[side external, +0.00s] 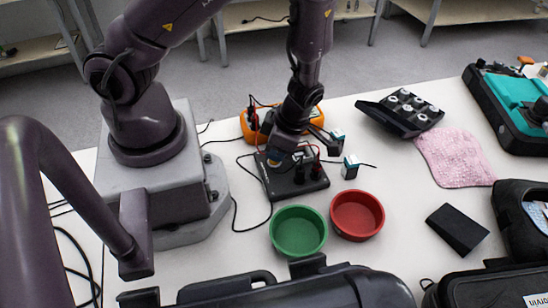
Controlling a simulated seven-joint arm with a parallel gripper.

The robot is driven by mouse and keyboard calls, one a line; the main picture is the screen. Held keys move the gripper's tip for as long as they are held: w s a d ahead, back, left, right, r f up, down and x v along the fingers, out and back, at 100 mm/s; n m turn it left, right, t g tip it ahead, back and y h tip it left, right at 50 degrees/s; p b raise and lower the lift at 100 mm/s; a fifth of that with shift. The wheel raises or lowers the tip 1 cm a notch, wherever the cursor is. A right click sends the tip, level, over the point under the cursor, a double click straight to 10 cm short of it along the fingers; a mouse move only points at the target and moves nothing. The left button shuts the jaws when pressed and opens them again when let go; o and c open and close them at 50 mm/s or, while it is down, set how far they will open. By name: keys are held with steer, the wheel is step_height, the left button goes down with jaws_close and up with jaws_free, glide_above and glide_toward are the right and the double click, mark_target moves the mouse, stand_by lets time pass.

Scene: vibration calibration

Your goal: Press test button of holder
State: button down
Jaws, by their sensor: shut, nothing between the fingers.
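My gripper (276,161) points down over the left part of a black box (287,186) with dark knobs and a red lead. It is shut with nothing held, and its fingertips are small and partly hidden by the hand. I cannot tell whether they touch the box. A tilted black holder (385,117) with several round, light-coloured fittings stands at the back right, apart from my gripper. I cannot make out a test button on either, nor tell which one the task means.
An orange meter (252,127) with leads stands behind my gripper. A small white-and-teal block (350,168) is right of the box. Green (298,250) and red (357,233) bowls stand in front. A pink cloth (455,158) and black pad (457,230) lie right. Cables cross the table.

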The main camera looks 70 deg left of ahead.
steer(key=shift+f, duration=0.2)
steer(key=shift+r, duration=3.55)
